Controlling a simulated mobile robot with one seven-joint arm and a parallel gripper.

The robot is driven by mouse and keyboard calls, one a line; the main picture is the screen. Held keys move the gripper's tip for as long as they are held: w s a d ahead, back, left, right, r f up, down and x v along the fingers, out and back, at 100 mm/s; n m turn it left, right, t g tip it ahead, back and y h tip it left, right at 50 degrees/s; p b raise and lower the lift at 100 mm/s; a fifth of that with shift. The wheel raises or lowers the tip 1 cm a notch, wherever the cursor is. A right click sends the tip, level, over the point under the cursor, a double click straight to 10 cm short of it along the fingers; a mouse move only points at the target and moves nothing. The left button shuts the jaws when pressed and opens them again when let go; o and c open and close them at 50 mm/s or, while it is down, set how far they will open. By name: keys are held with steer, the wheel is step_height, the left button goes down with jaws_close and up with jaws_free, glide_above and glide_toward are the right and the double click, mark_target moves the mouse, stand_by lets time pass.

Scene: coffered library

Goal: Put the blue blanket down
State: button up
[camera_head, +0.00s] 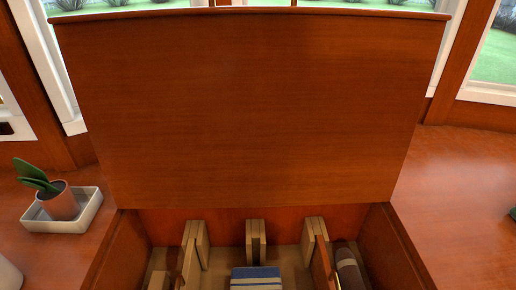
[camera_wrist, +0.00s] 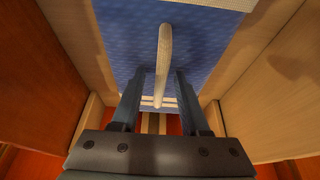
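The blue blanket (camera_head: 256,274) with pale stripes shows at the bottom edge of the head view, in the middle bay of an open wooden chest. In the wrist view the blue blanket (camera_wrist: 115,35) lies flat beyond my fingers, between wooden dividers. A narrow cream strip or handle (camera_wrist: 164,52) stands out over the blue cloth. My gripper (camera_wrist: 161,72) has its two dark fingers apart, one on each side of this strip. A gap shows on both sides, and the fingers do not visibly press on it. My gripper is out of the head view.
The chest's large lid (camera_head: 245,110) stands raised behind. Pale wooden dividers (camera_head: 256,240) split the chest. A brown and grey roll (camera_head: 348,267) lies in the right bay. A potted plant (camera_head: 58,202) stands in a white tray (camera_head: 88,216) at left. The right-hand surface is mostly clear.

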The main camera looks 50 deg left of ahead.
steer(key=p+v, duration=0.6)
steer(key=v, duration=0.6)
steer(key=shift+r+p, duration=0.15)
steer(key=shift+p, duration=0.25)
